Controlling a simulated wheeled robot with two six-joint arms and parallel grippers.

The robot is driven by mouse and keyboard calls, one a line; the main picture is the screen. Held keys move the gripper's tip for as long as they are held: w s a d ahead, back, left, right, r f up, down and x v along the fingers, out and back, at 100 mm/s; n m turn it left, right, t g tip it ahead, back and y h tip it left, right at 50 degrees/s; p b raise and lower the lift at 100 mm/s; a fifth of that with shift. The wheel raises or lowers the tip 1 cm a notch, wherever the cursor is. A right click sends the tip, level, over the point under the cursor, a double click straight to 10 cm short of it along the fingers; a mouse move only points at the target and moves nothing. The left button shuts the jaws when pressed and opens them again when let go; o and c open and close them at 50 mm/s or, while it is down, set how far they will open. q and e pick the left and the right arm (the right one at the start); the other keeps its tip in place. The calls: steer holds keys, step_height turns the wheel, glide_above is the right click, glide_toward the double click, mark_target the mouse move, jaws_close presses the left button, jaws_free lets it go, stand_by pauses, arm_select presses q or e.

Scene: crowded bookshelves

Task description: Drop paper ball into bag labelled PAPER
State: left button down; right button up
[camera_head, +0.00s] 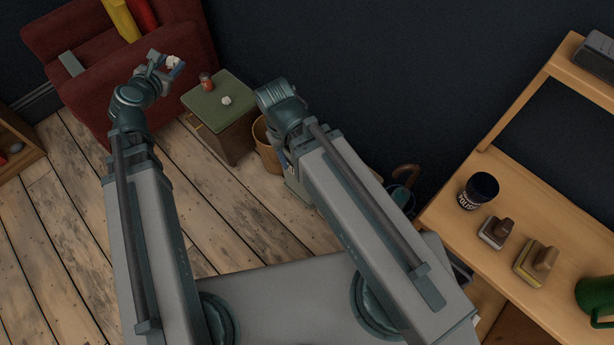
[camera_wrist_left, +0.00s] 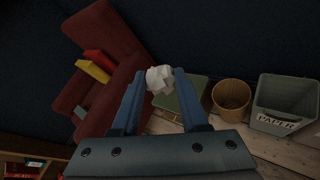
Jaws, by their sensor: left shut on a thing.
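My left gripper (camera_head: 168,66) is shut on a crumpled white paper ball (camera_head: 174,62), held up near the armchair's arm. In the left wrist view the paper ball (camera_wrist_left: 160,79) sits between the two blue fingertips. A second white paper ball (camera_head: 226,100) lies on the green-topped side table (camera_head: 205,108). The grey-green container labelled PAPER (camera_wrist_left: 286,103) stands open at the right of the left wrist view, to the right of the held ball. In the head view it is mostly hidden by my right arm. My right gripper's fingers are not clearly visible behind that arm.
A red can (camera_head: 206,81) stands on the side table. A wicker basket (camera_wrist_left: 231,95) stands between that table and the labelled container. The red armchair (camera_head: 90,85) holds yellow and red cushions. At right, a wooden desk (camera_head: 460,225) carries a dark tin (camera_head: 478,191) and brushes.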

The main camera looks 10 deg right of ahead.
arm_select(q)
steer(key=d+f+m+g+h+b, duration=0.3)
steer(key=d+f+m+h+b, duration=0.3)
steer(key=d+f+b, duration=2.7)
step_height(320, 180, down, 4)
steer(key=shift+s+d+r+g+b, duration=0.2)
steer(key=shift+d+g+b, duration=0.2)
steer(key=shift+b, duration=0.25)
steer(key=shift+a, duration=0.1)
step_height(320, 180, down, 6)
steer(key=b, duration=0.6)
steer(key=shift+c, duration=1.7)
jaws_free()
